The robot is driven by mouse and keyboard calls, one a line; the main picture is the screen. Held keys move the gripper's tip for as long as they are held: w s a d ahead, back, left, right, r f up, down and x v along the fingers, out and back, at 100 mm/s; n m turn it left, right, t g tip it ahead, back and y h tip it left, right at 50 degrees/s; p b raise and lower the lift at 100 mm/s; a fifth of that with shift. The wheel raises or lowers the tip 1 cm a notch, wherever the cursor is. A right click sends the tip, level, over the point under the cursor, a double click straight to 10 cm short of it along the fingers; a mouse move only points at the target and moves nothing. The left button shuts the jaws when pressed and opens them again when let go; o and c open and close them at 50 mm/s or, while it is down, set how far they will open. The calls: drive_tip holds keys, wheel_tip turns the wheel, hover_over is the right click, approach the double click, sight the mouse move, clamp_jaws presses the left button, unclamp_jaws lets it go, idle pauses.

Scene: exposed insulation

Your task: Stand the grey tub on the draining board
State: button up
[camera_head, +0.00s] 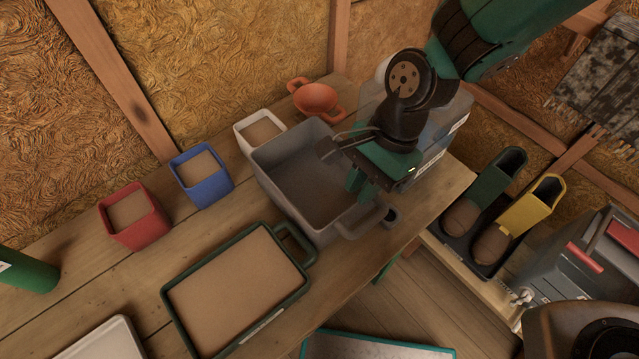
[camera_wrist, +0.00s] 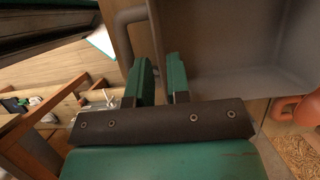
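The grey tub (camera_head: 290,205) is a deep, open, empty box with a loop handle at its near right end. It is at the middle of the bench in the head view. My gripper (camera_head: 358,182) is at its right-hand wall, pointing down. In the wrist view, the fingers of my gripper (camera_wrist: 162,82) stand close together on either side of the tub's wall (camera_wrist: 215,40), with its rim between them. The tub's underside is hidden. I cannot tell for sure which thing is the draining board; a teal-edged grey panel (camera_head: 375,347) shows at the bottom edge.
A green-rimmed tray (camera_head: 170,310) lies close in front of the tub. White (camera_head: 243,127), blue (camera_head: 205,190) and red (camera_head: 135,235) boxes and an orange bowl (camera_head: 315,98) stand behind or left. A clear container (camera_head: 440,125) is close to the right, by the bench edge.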

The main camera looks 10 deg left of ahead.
sight(350, 212)
drive_tip(key=shift+p+x, duration=0.35)
drive_tip(key=shift+x, duration=2.7)
drive_tip(key=shift+s+d+r, duration=0.1)
clamp_jaws()
